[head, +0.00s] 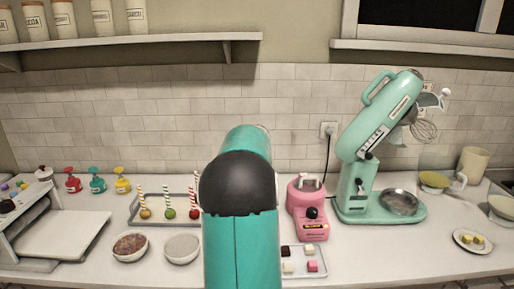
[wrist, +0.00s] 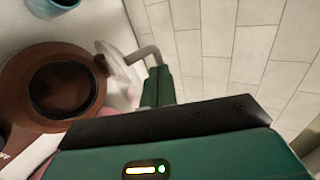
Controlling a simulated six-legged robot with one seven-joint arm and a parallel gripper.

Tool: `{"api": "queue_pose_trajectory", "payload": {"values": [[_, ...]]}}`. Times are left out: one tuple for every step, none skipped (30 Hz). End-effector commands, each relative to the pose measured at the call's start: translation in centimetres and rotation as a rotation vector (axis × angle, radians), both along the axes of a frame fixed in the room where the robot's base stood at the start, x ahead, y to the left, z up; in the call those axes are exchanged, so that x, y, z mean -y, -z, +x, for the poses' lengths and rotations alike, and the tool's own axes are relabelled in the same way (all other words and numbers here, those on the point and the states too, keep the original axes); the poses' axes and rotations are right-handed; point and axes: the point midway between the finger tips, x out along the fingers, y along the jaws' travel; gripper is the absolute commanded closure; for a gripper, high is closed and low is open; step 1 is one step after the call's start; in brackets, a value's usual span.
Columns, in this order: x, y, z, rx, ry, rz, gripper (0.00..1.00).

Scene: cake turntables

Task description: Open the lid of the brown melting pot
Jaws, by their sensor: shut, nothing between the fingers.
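The brown melting pot (wrist: 25,110) shows at the left of the wrist view, with a round brown rim and a dark round middle. A pale, partly see-through piece (wrist: 118,68) and a curved grey handle (wrist: 142,54) are at its wall side; I cannot tell whether they are its lid. My gripper (wrist: 158,88) is shut and empty, beside the handle in the picture; contact is unclear. In the head view my arm blocks the middle, and the brown pot and gripper are hidden.
A pink melting pot (head: 310,222) stands just right of my arm, with a sweets tray (head: 317,262) in front. A mint stand mixer (head: 378,135) is farther right. A tray of cake pops (head: 136,209) and two bowls (head: 130,247) are left. The tiled wall (wrist: 225,60) is close behind.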

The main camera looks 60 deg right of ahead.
Motion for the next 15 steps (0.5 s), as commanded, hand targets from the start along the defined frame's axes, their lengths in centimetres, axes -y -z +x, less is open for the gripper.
{"api": "queue_pose_trajectory", "payload": {"values": [[0.00,-0.01,-0.02,0.000,0.000,0.000,1.00],[0.01,-0.01,-0.03,0.000,0.000,0.000,1.00],[0.01,-0.01,-0.02,0.000,0.000,0.001,1.00],[0.02,-0.02,-0.01,-0.001,0.000,0.002,1.00],[0.04,-0.01,0.01,-0.001,0.000,0.003,1.00],[0.09,-0.01,0.03,-0.004,0.000,0.005,1.00],[0.13,-0.01,0.06,-0.006,0.000,0.008,1.00],[0.19,-0.01,0.11,-0.008,0.000,0.013,1.00],[0.29,-0.03,0.20,-0.011,-0.001,0.020,1.00],[0.38,-0.06,0.27,-0.014,-0.001,0.026,1.00],[0.44,-0.04,0.28,-0.017,0.000,0.033,1.00],[0.56,-0.13,0.27,-0.020,0.000,0.038,1.00],[0.59,-0.14,0.26,-0.022,0.001,0.041,1.00],[0.61,-0.12,0.27,-0.022,0.001,0.045,1.00],[0.65,-0.11,0.30,-0.025,0.000,0.048,1.00]]}}
